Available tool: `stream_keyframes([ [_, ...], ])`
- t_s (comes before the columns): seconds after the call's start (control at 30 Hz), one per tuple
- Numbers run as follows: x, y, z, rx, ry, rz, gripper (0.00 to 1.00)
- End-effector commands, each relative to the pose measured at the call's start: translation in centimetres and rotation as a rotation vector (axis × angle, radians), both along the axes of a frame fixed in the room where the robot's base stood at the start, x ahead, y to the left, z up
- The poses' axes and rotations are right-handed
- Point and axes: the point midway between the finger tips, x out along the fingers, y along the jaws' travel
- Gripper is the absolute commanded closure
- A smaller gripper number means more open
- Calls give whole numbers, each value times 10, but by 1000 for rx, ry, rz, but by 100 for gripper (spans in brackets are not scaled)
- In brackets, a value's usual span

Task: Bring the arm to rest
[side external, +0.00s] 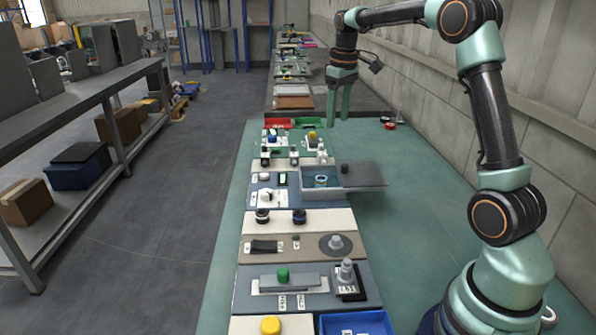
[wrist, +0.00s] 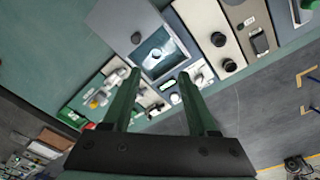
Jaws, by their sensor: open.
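My gripper (side external: 339,117) hangs at the far end of the bench, fingers pointing down, above the green bench top and just right of the rows of parts. Its two green fingers are apart with nothing between them. In the wrist view my gripper (wrist: 159,75) is open too, with the rows of parts below and beyond the fingertips. My arm reaches from its base at the right front, up and over to the far end. The gripper appears clear of the parts, though its exact height is hard to tell.
A grey box with a sliding lid (side external: 360,176) sits mid-row, its lid sticking out right. A red tray (side external: 277,123) and a green tray (side external: 308,121) lie near the gripper. A blue tray (side external: 355,323) is at the front. The bench top (side external: 430,200) right of the rows is mostly bare.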

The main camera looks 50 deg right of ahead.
Motion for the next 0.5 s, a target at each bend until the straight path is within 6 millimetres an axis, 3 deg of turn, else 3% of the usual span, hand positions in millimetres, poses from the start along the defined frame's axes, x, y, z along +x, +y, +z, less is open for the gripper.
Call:
stream_keyframes([
  [0.03,-6,19,11,-8,-27,6,41],
  [0.2,-28,69,31,-24,-104,6,41],
  [0.5,-86,146,38,-19,-244,8,41],
])
